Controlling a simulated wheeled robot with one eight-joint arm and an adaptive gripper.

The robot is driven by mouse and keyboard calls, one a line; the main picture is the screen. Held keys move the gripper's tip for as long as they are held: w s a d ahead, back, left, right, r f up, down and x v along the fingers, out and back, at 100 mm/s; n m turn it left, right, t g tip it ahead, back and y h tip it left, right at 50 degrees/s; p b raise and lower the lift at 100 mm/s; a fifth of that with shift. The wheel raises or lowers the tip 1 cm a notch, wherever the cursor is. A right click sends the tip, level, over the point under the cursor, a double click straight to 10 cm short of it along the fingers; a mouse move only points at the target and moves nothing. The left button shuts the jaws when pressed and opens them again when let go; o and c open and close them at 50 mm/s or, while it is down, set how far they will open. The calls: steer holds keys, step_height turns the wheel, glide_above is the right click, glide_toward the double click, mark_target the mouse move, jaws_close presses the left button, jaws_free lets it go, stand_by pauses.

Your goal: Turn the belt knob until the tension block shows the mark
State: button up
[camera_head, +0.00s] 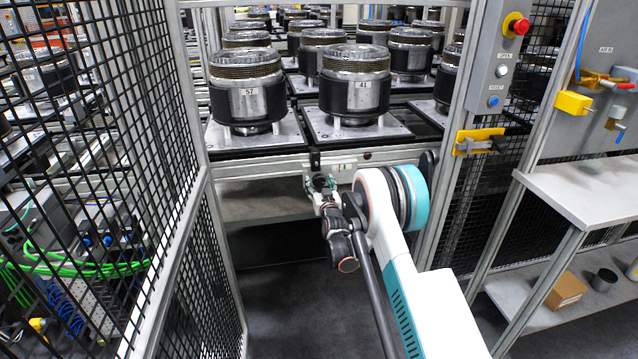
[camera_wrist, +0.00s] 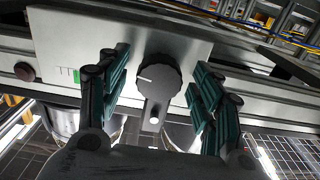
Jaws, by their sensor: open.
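The dark ribbed belt knob (camera_wrist: 158,82) sits on a pale plate in the wrist view, with a white line on its face pointing left. My gripper (camera_wrist: 158,66) is open, with one teal-padded finger on each side of the knob. Gaps show between both fingers and the knob. A small scale with green and reddish marks (camera_wrist: 70,74) lies left of the knob, partly beside a finger; I cannot make out the tension block's position. In the head view my gripper (camera_head: 320,183) is at the conveyor's front beam and hides the knob.
The pale plate (camera_head: 343,168) is on the front beam, with a dark red button (camera_head: 367,155) to its right. Clutches (camera_head: 355,85) on pallets stand above. A mesh fence (camera_head: 110,130) is left; a control post (camera_head: 500,60) and a shelf (camera_head: 585,185) are right.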

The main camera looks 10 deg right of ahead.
steer(key=c, duration=1.1)
steer(key=shift+o, duration=0.2)
steer(key=shift+m, duration=0.3)
steer(key=m, duration=0.4)
steer(key=shift+m, duration=0.3)
steer(key=m, duration=0.4)
steer(key=shift+a, duration=0.1)
steer(key=m, duration=0.6)
steer(key=shift+s+r+m, duration=0.1)
steer(key=shift+m, duration=2.2)
